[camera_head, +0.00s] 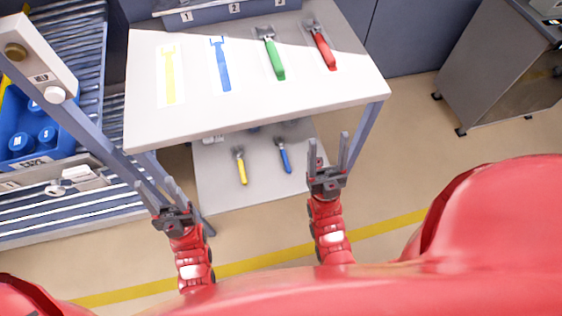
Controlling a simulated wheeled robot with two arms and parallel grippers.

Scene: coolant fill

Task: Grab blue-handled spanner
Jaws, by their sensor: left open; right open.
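The blue-handled spanner (285,160) lies on the grey lower shelf below the white table, with its dark head toward the back. A yellow-handled spanner (241,170) lies to its left on the same shelf. On the table top is a flat blue spanner outline (220,64). My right gripper (328,150) is open and empty, to the right of the blue-handled spanner in the picture and apart from it. My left gripper (159,194) is open and empty, left of the lower shelf near the table's left leg.
The white table top (300,99) overhangs the lower shelf (226,197), with legs at its corners. A green-handled spanner (273,60), a red-handled spanner (324,52) and a yellow outline (169,75) are on top. A roller rack with a blue crate (52,158) stands left.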

